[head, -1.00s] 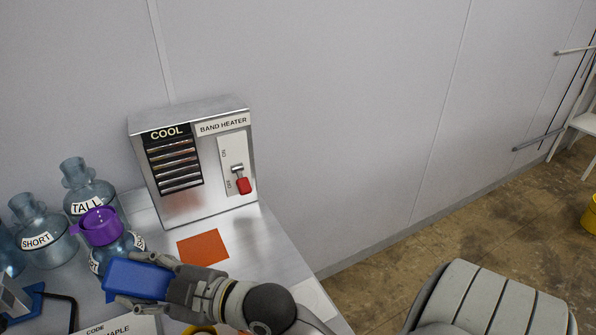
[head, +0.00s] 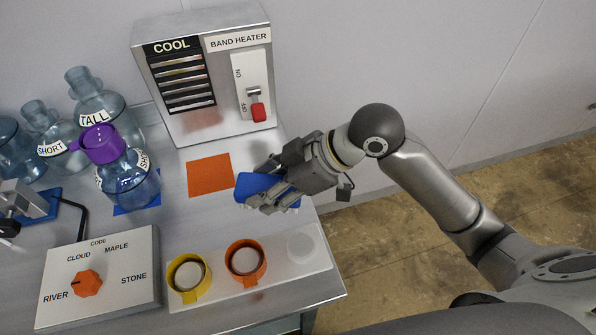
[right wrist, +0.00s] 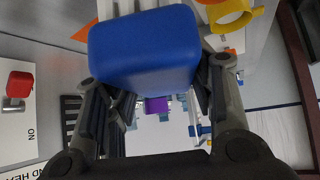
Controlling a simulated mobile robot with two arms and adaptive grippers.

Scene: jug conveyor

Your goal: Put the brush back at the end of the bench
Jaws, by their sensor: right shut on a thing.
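The brush (head: 256,186) shows as a blue block, with a pale edge beneath it that may be bristles. My right gripper (head: 272,190) is shut on it and holds it near the right edge of the bench (head: 190,240), just right of an orange square. I cannot tell the exact gap between brush and bench top. In the right wrist view the blue block (right wrist: 145,48) sits between the two fingers and fills the upper middle. My left gripper is not in view.
The band heater box (head: 205,75) stands at the back. Blue jugs (head: 130,180), one with a purple collar (head: 100,143), stand at left. A code dial panel (head: 100,280) and a pale tray (head: 215,288) with yellow (head: 188,278) and orange (head: 246,262) rings lie in front.

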